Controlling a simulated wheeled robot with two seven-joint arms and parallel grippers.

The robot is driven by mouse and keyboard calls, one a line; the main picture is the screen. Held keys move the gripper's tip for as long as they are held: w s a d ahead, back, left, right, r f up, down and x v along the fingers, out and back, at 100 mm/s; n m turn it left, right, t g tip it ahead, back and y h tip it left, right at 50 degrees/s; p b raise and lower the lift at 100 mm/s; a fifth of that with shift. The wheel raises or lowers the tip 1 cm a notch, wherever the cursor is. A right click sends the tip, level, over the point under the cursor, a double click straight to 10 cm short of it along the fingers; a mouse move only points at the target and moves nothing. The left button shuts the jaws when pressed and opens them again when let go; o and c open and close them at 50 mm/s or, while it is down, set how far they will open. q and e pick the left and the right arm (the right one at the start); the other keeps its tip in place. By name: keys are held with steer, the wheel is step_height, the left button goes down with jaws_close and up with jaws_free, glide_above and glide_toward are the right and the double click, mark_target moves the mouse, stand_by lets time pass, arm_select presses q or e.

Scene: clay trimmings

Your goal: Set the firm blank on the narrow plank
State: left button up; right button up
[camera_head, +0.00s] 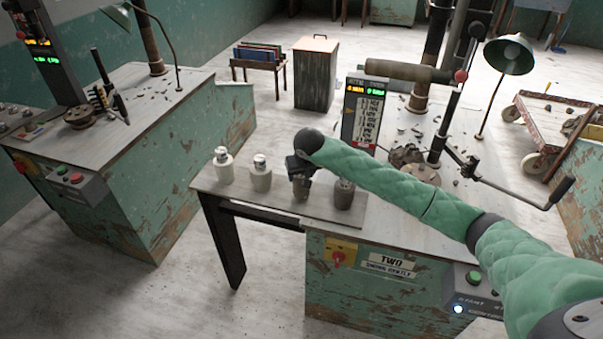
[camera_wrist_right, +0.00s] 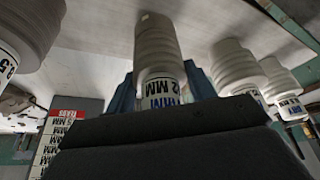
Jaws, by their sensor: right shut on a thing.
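My right gripper (camera_head: 300,180) points down among a row of blanks on the pale grey board in front of the machine (camera_head: 322,213). In the right wrist view its blue fingers (camera_wrist_right: 160,88) are shut around a ribbed grey-white blank (camera_wrist_right: 158,50). The label on this blank appears to read FIRM and 2 MM. My gripper mostly hides it in the head view, and I cannot tell whether it is clear of the board. I cannot tell which surface is the narrow plank. My left gripper is not in view.
Two white blanks (camera_head: 224,166) (camera_head: 261,174) stand left of my gripper, and a dark grey blank (camera_head: 344,194) stands close to its right. A lit thickness panel (camera_head: 366,112) and a machine with a crank handle (camera_head: 533,200) stand behind. A green-sided bench (camera_head: 175,150) is at left.

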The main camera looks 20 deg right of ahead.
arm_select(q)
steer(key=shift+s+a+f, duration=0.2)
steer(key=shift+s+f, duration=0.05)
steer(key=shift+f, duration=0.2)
arm_select(e)
steer(key=shift+f, duration=0.35)
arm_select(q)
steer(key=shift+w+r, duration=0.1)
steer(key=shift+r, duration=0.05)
arm_select(e)
steer(key=shift+f, duration=0.1)
steer(key=o, duration=1.3)
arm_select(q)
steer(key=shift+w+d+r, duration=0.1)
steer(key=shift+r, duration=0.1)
arm_select(e)
steer(key=shift+o, duration=0.5)
